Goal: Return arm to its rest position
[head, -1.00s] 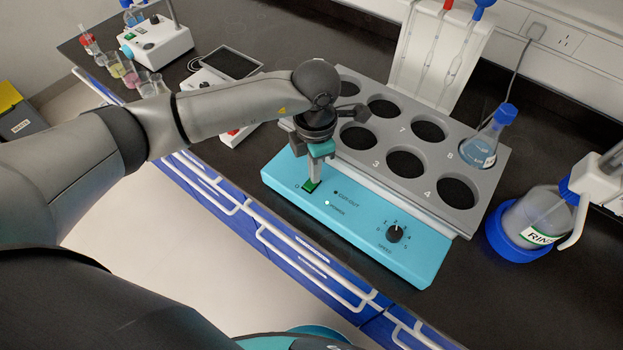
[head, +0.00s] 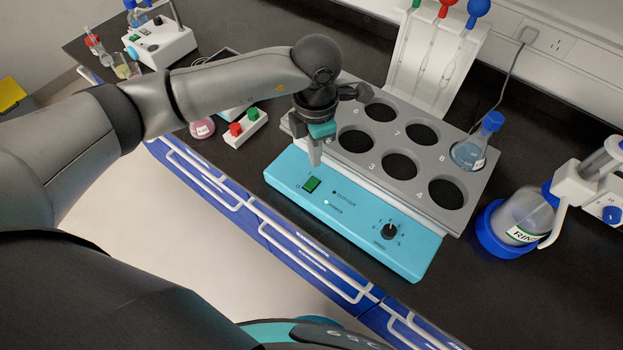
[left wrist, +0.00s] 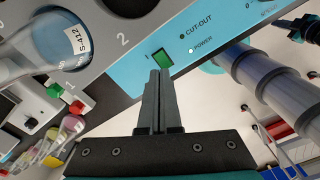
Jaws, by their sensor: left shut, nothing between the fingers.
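My left arm comes in from the left in the head view. My left gripper (head: 315,155) is shut and empty, raised over the near left part of the multi distiller. The distiller has a turquoise front panel (head: 360,225) and a grey top with round wells (head: 375,165). A green power switch (head: 312,184) sits on the panel, just below the fingertips and apart from them in the head view. In the left wrist view the closed fingers (left wrist: 160,85) point toward the green switch (left wrist: 161,57). The power light (left wrist: 191,50) glows. My right gripper is out of view.
A flask with blue liquid (head: 470,152) stands in well 8. A blue-based rinse bottle (head: 518,222) is at the right. A white box with red and green buttons (head: 243,127) lies left of the distiller. A white pipette stand (head: 435,55) is behind. The dark bench's front edge is below.

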